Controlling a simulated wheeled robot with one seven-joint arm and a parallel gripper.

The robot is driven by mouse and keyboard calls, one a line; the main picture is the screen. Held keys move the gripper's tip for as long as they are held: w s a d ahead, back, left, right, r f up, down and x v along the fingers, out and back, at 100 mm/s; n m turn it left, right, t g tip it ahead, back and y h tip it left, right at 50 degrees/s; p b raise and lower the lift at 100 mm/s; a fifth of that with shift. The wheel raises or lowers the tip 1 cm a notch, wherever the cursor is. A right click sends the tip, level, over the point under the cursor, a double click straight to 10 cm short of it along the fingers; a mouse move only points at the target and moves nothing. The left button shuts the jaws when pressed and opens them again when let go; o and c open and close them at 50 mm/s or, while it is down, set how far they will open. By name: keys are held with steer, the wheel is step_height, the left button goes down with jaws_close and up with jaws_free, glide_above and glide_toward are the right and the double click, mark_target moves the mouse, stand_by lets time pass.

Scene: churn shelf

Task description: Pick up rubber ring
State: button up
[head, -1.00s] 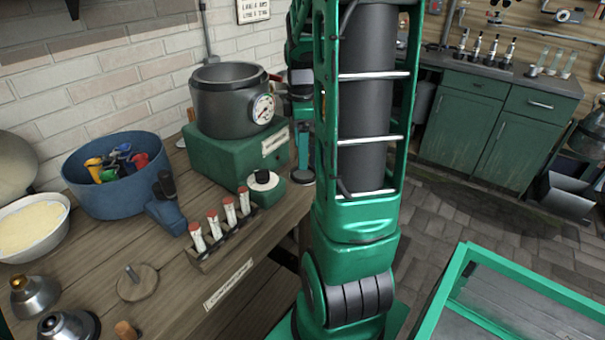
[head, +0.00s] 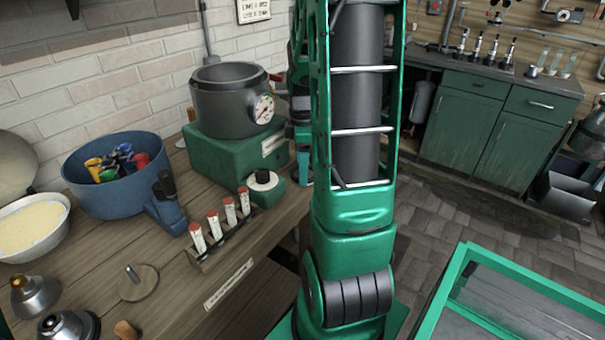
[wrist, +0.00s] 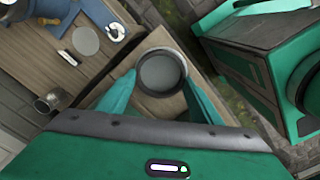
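In the wrist view, a dark round ring (wrist: 162,72) with a plain grey middle lies at the corner of the wooden bench; it looks like the rubber ring. My gripper (wrist: 160,84) has its two green fingers apart, one on each side of the ring. I cannot tell whether the fingertips touch it. In the head view my gripper (head: 303,165) shows only as a small teal part at the bench's far end, mostly hidden behind my arm. The ring is not clearly visible there.
A grey pot (head: 228,100) on a green base, a small green device (head: 262,190), a rack of red-capped vials (head: 222,228) and a blue tub (head: 117,178) crowd the bench. A green-framed case (head: 520,300) stands at the lower right.

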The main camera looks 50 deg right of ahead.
steer(key=c, duration=0.3)
step_height(320, 180, up, 10)
stand_by(0.5)
stand_by(0.6)
